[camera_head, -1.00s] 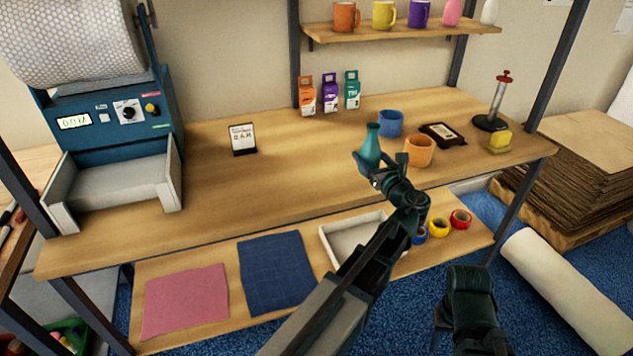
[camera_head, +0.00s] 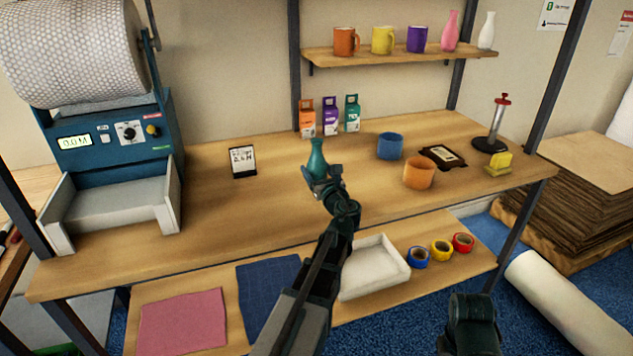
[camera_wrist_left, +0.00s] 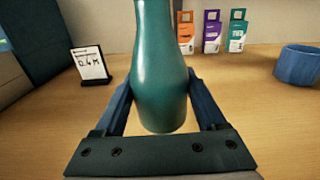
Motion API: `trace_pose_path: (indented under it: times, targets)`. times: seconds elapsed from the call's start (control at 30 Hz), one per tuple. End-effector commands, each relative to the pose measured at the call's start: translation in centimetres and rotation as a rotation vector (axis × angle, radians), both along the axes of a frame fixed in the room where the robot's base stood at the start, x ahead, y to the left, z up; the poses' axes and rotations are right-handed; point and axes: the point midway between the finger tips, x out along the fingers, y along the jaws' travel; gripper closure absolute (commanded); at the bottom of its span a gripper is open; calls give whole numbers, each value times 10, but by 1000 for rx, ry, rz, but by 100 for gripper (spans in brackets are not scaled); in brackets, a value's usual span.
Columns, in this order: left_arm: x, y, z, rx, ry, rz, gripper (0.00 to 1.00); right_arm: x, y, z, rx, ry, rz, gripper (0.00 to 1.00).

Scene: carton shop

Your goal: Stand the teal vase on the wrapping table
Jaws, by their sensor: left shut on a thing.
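The teal vase (camera_head: 316,160) is upright in my left gripper (camera_head: 322,176), over the middle of the wrapping table (camera_head: 265,205). In the left wrist view the vase (camera_wrist_left: 160,75) stands between the two fingers of the left gripper (camera_wrist_left: 158,105), which are shut on its body. Its base shows against the wood; I cannot tell whether it touches the tabletop. My right arm shows at the lower right of the head view, but its fingertips are not visible.
A small sign (camera_head: 243,161) stands left of the vase. A blue pot (camera_head: 390,146), an orange pot (camera_head: 419,173) and a dark framed piece (camera_head: 442,157) are to the right. Three small boxes (camera_head: 330,117) stand behind. The tabletop between sign and vase is clear.

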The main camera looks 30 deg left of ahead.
Motion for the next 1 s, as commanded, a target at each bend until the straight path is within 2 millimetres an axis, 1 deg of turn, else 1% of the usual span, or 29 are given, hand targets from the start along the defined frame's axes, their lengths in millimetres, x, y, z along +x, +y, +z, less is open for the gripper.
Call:
trace_pose_path:
  times: [0.17, 0.27, 0.4, 0.5, 0.77, 0.9, 0.93, 1.0]
  targets:
    - [0, 0, -3, 0, 0, 0, 96, 0, 0, -3, 0, 0, 0, 50]
    - [0, 0, -12, 0, 0, 0, 96, 0, 0, -12, 0, 0, 0, 50]
    - [0, 0, -30, 0, 0, 0, 96, 0, 0, -30, 0, 0, 0, 50]
    - [0, 0, -37, 0, 0, 1, 96, 0, 0, -37, 0, 0, 0, 50]
    - [0, 0, -35, 0, 0, 1, 96, 0, 0, -35, 0, 0, 0, 50]
    - [0, 0, -39, 0, 0, 1, 96, 0, 0, -39, 0, 0, 0, 50]
    - [0, 0, -39, 0, 0, 1, 25, 0, 0, -39, 0, 0, 0, 50]
    - [0, 0, -38, 0, 0, 1, 13, 0, 0, -38, 0, 0, 0, 50]
